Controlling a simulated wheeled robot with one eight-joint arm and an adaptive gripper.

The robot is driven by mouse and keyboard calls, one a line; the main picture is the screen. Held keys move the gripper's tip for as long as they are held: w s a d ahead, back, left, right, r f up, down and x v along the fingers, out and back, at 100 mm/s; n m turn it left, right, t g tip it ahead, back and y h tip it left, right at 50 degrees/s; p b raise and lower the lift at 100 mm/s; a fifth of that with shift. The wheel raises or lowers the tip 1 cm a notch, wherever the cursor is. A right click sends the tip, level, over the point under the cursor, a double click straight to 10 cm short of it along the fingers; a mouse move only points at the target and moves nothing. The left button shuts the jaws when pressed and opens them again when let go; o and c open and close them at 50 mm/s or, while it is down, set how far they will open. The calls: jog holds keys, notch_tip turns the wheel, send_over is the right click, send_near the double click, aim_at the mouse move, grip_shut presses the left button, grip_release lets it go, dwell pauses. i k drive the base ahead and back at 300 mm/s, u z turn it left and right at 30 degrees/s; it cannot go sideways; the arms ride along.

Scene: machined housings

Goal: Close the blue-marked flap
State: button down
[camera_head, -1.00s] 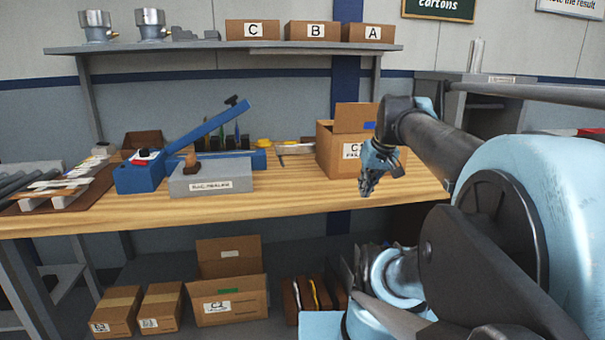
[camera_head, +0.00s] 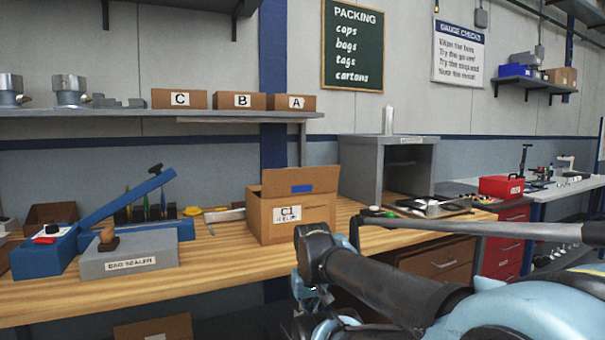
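The C1 carton (camera_head: 290,217) stands on the wooden bench with a white label on its front. Its blue-marked flap (camera_head: 300,183) stands up, open, with a blue patch on it. The carton's inside is hidden from this angle. My gripper (camera_head: 306,291) is low in front of the carton's lower right part in the picture, partly hidden by my dark wrist and arm. Its fingertips do not show clearly, so I cannot tell whether it is open or shut. No contact with the flap shows.
A grey bag sealer (camera_head: 130,256) and a blue lever tool (camera_head: 45,250) stand left of the carton. A grey open cabinet (camera_head: 370,165) and a dark tray (camera_head: 430,208) are to its right. A shelf (camera_head: 150,113) with small cartons runs above.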

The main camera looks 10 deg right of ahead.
aim_at(290, 182)
jog(key=z, duration=2.3)
jog(key=k, duration=1.05)
jog(key=u, duration=2.5)
